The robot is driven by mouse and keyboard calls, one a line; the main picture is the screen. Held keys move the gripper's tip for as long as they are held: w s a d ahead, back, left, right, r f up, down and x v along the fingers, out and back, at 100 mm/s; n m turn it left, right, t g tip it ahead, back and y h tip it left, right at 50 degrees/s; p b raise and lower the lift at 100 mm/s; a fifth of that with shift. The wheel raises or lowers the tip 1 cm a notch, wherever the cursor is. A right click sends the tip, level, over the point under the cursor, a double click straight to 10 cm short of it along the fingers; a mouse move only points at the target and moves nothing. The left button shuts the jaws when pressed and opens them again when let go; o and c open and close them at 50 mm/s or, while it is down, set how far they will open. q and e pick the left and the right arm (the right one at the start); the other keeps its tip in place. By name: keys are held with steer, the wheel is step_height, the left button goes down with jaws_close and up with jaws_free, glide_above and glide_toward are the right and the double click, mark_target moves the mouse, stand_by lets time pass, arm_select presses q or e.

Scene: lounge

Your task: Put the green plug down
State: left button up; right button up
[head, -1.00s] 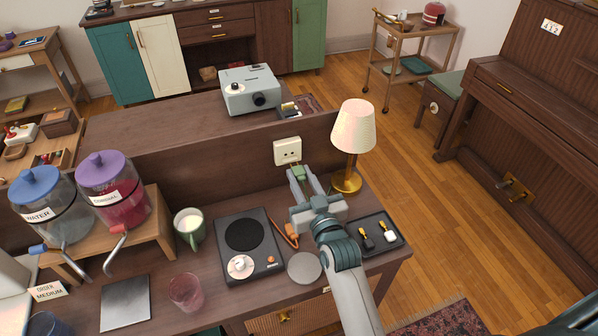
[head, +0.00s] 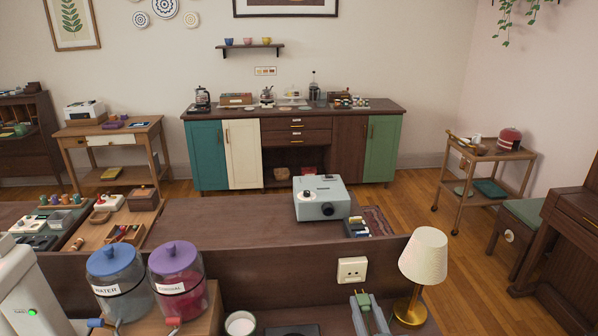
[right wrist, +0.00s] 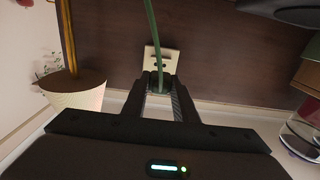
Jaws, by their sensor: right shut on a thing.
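The green plug (head: 364,299) is between the fingers of my right gripper (head: 368,306), in front of and slightly below the white wall socket (head: 352,270) in the head view. My right gripper is shut on the plug. In the right wrist view the plug (right wrist: 160,82) sits between the fingertips, its green cord (right wrist: 152,30) running up the picture. The socket plate (right wrist: 165,57) shows just beyond it. The head view shows a small gap between plug and socket. My left gripper is not in view.
A lamp (head: 424,258) with a gold stem stands close to the right of my right gripper. The socket is on an upright board (head: 290,262). The near tabletop is mostly out of frame.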

steer(key=s+r+b, duration=0.1)
steer(key=s+b, duration=0.1)
steer(key=s, duration=0.5)
steer(key=s+d+r+b, duration=0.1)
steer(key=s+r+b, duration=0.1)
steer(key=s, duration=0.6)
steer(key=shift+s+h+b, duration=0.25)
steer(key=shift+h+b, duration=0.05)
steer(key=shift+w+r, duration=0.1)
steer(key=shift+r, duration=0.05)
steer(key=w+a+r+n+g+y, duration=0.2)
steer(key=w+a+n+g+y, duration=0.2)
steer(key=a+y, duration=0.4)
steer(key=w+a+r+n+g+y, duration=0.2)
steer(key=w+a+n+g+y, duration=0.3)
steer(key=a+n+y, duration=0.3)
steer(key=shift+a+g, duration=0.4)
steer(key=shift+a, duration=0.6)
